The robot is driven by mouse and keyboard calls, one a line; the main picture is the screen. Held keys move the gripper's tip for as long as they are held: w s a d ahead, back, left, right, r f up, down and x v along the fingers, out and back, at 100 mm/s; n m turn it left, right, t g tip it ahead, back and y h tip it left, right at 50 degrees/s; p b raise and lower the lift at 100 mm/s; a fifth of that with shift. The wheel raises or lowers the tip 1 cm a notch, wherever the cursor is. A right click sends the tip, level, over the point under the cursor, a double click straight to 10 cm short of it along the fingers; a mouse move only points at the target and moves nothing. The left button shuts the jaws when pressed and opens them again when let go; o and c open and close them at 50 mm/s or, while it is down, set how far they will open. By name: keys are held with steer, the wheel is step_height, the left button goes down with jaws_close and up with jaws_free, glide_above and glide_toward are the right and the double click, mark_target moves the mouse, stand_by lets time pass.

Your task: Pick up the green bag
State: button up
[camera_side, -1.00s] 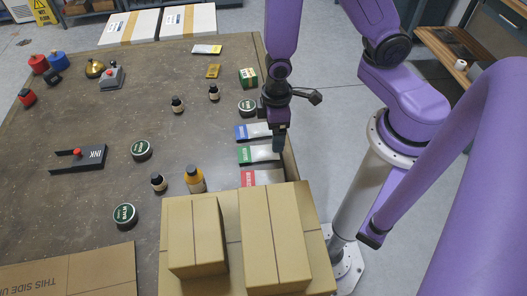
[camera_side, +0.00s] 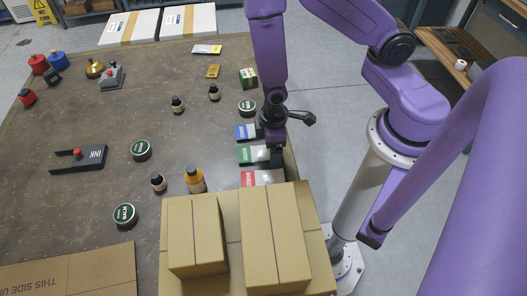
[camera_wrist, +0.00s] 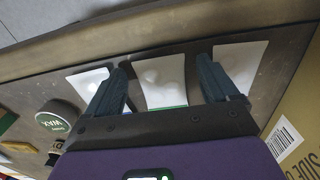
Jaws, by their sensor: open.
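The green bag (camera_side: 252,154) is a flat grey packet with a green band, lying on the table between a blue-banded bag (camera_side: 247,132) and a red-banded bag (camera_side: 262,178). My gripper (camera_side: 276,155) is low at the right end of the green bag. In the wrist view my open gripper (camera_wrist: 168,82) has one finger on each side of the middle bag (camera_wrist: 163,80), whose green edge shows near the palm. Whether the fingers touch it I cannot tell. The other bags lie outside the fingers, on the left (camera_wrist: 88,82) and right (camera_wrist: 240,62).
Two cardboard boxes (camera_side: 275,240) stand just in front of the bags. An amber bottle (camera_side: 195,181) stands to the left. A raised table edge (camera_wrist: 150,30) runs beyond the bag ends.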

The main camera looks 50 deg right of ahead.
steer(key=c, duration=1.2)
steer(key=shift+o, duration=0.2)
steer(key=shift+r, duration=0.1)
